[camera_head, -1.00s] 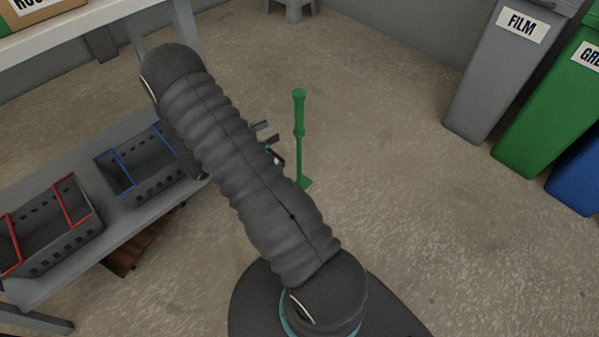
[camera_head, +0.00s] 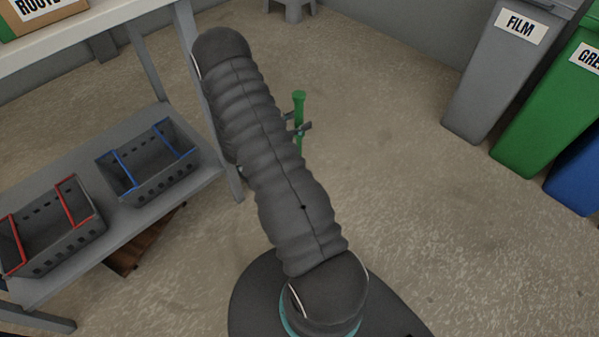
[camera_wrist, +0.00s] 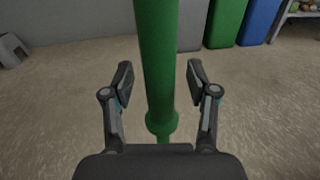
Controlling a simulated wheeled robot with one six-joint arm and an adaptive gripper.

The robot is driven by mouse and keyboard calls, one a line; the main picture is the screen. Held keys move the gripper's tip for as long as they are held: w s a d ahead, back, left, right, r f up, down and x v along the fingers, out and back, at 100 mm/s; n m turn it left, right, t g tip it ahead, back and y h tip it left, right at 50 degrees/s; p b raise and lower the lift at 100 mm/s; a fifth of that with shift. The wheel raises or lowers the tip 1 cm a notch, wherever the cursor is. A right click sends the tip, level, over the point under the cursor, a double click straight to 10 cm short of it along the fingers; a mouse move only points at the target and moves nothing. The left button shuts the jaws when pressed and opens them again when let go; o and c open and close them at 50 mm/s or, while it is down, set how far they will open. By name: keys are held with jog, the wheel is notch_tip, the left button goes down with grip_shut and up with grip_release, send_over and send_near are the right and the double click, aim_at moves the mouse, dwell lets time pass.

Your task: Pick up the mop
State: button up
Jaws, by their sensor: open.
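The green mop (camera_head: 299,99) stands upright on the floor in the head view, its lower part hidden behind my arm. Its handle also fills the middle of the wrist view (camera_wrist: 157,60), with a thicker collar low in the picture. My gripper (camera_wrist: 160,82) is open, with one finger on each side of the handle and a gap on both sides. In the head view the gripper's fingers (camera_head: 298,122) show at the handle, partly hidden by my arm.
A grey shelf (camera_head: 215,195) at left holds a blue-handled basket (camera_head: 185,172) and a red-handled basket (camera_head: 60,245). A grey FILM bin (camera_head: 480,95), a green bin (camera_head: 540,135) and a blue bin (camera_head: 578,180) stand at right. The floor between is clear.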

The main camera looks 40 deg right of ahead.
grip_shut()
jog(key=shift+r, duration=0.15)
